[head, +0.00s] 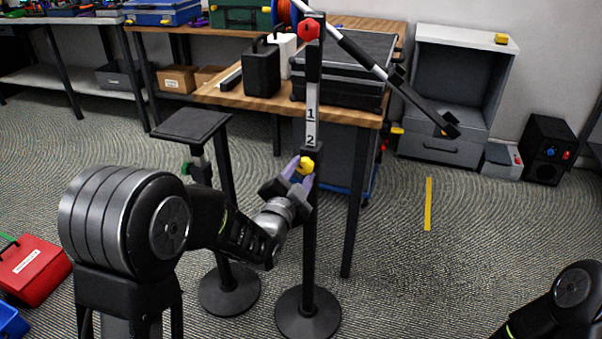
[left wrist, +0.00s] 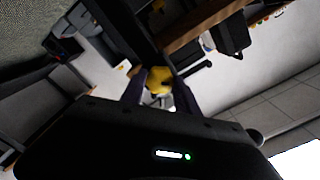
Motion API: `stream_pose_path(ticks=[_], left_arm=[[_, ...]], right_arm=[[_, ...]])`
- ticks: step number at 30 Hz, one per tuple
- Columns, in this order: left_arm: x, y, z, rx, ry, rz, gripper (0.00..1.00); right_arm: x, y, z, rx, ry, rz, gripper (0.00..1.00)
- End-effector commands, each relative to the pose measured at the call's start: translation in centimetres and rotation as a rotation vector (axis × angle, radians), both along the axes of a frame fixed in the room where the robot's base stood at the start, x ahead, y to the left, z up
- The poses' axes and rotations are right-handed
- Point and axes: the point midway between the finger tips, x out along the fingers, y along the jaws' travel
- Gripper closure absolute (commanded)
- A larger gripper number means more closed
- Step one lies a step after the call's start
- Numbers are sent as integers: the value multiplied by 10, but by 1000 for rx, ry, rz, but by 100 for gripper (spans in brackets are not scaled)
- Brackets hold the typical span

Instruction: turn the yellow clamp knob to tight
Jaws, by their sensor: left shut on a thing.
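The yellow clamp knob (head: 306,165) sits on the black upright stand (head: 309,230), just below the white label marked 1 and 2. My left gripper (head: 298,168) reaches it from the left and is shut on the knob. In the left wrist view the yellow knob (left wrist: 159,80) lies between the two dark fingers, which touch its sides. The knob's exact turn cannot be read. My right gripper is not in view; only part of my right arm shows at the lower right.
A red knob (head: 309,29) sits higher on the stand, where a striped boom (head: 365,60) slopes down to the right. A second stand with a flat top (head: 192,124) is close left. A wooden table (head: 240,97) stands behind. The floor to the right is clear around a yellow strip (head: 428,204).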

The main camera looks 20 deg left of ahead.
Motion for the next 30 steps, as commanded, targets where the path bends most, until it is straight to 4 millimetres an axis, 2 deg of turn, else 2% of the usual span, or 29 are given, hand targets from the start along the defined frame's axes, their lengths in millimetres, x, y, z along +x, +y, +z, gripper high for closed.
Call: stream_pose_path(ticks=[21, 30], left_arm=[[0, -1, 2, 672, -41, -3, 100], [0, 0, 2, 867, -55, -2, 100]], right_arm=[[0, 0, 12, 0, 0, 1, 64], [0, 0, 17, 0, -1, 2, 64]])
